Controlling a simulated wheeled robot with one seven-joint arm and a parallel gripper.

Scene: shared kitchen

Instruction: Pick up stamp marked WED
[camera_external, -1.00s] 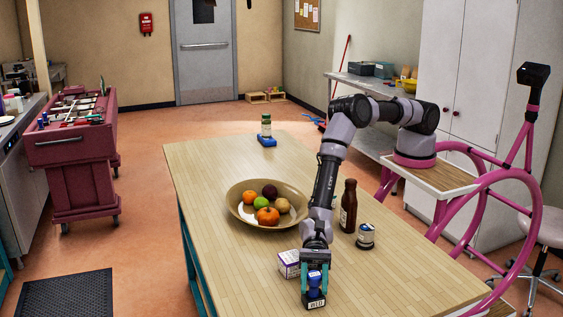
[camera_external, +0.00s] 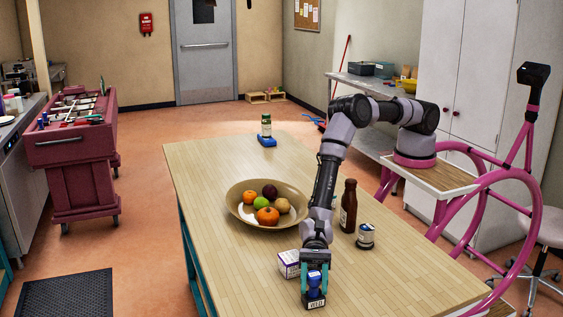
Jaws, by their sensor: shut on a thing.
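The stamp (camera_external: 315,299) is a small block with a blue upper part and a white label on a dark base. The label's lettering is small; it appears to read WED. It is at the near end of the wooden table (camera_external: 240,270). My gripper (camera_external: 315,283) points down with its teal fingers on either side of the stamp's blue upper part, shut on it. I cannot tell whether the stamp's base touches the tabletop.
A fruit bowl (camera_external: 238,207), a brown bottle (camera_external: 348,206) and a small labelled jar (camera_external: 366,236) stand farther back. A green-lidded jar (camera_external: 266,125) is by a blue item (camera_external: 267,141) at the far end. The table's left front is clear.

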